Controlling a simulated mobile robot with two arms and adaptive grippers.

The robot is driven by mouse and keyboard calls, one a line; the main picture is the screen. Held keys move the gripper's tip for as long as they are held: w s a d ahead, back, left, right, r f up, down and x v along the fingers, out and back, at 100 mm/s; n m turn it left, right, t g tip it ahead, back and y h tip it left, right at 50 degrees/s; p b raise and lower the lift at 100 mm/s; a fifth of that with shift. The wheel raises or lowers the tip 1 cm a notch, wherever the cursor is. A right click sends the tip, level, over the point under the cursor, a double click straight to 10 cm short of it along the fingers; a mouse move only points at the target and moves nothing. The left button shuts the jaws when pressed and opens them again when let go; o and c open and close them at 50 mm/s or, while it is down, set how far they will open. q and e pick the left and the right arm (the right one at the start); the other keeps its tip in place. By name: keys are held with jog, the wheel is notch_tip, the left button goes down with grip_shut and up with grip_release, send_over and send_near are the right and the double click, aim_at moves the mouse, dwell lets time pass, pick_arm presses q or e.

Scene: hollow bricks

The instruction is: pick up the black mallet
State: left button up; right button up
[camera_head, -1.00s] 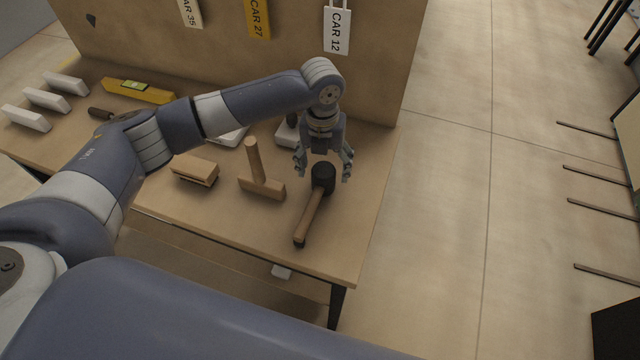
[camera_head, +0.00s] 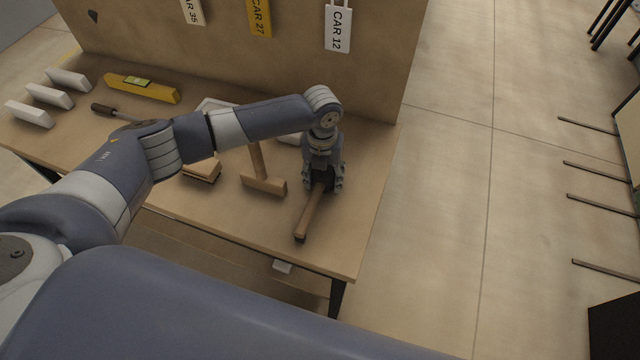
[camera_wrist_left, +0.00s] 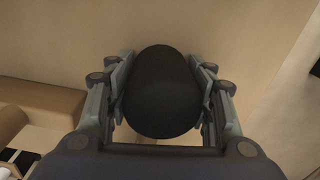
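The black mallet (camera_head: 311,212) lies on the wooden table with its brown handle pointing toward the front edge. Its dark head is mostly hidden by my left gripper (camera_head: 323,186) in the head view. In the left wrist view, the round black head (camera_wrist_left: 162,92) sits between the two fingers of the left gripper (camera_wrist_left: 162,100). The finger pads are against both sides of the head, with no clear gap. The mallet still appears to rest on the table. My right gripper is not in view.
The upright board (camera_head: 240,70) rises behind. A yellow level (camera_head: 141,88) and white blocks (camera_head: 50,96) lie far left. The table's right end is clear.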

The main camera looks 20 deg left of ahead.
pick_arm(q)
jog(key=c, duration=0.3)
jog(key=shift+r, duration=0.1)
jog(key=shift+w+r, duration=0.1)
jog(key=shift+r, duration=0.1)
notch_tip(320, 180, up, 10)
jog(key=shift+f+b, duration=0.25)
jog(key=shift+b, duration=0.6)
